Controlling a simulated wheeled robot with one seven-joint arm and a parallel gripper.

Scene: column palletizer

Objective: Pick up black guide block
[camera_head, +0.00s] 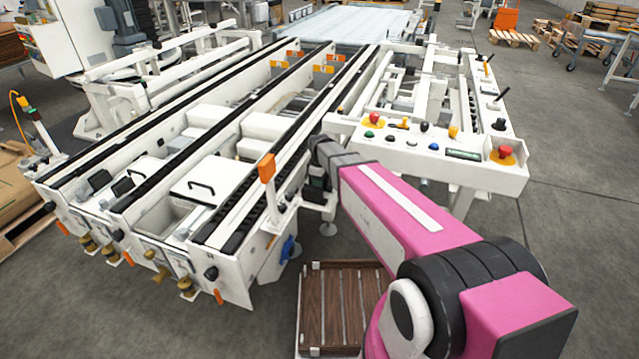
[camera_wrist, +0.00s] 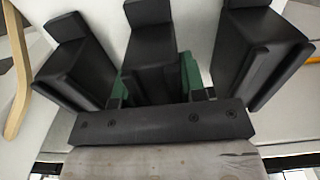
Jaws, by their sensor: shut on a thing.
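In the wrist view, a black guide block (camera_wrist: 150,48) stands in the middle, with its upper part turned sideways. My gripper (camera_wrist: 155,86) has green fingers on both sides of it and is shut on it. Similar black blocks stand at the left (camera_wrist: 78,62) and at the right (camera_wrist: 262,58), apart from the middle one. The lower part of the middle block is hidden by my dark gripper bar. In the head view, my pink arm reaches to the right side of the white conveyor frame (camera_head: 240,262); my fingertips and the held block are hidden there.
The control panel (camera_head: 430,150) with red buttons stands close right of my arm. An orange-topped post (camera_head: 267,168) stands just left of it. A brown slatted pallet (camera_head: 340,305) lies low in front. A tan curved bar (camera_wrist: 17,85) shows at left in the wrist view.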

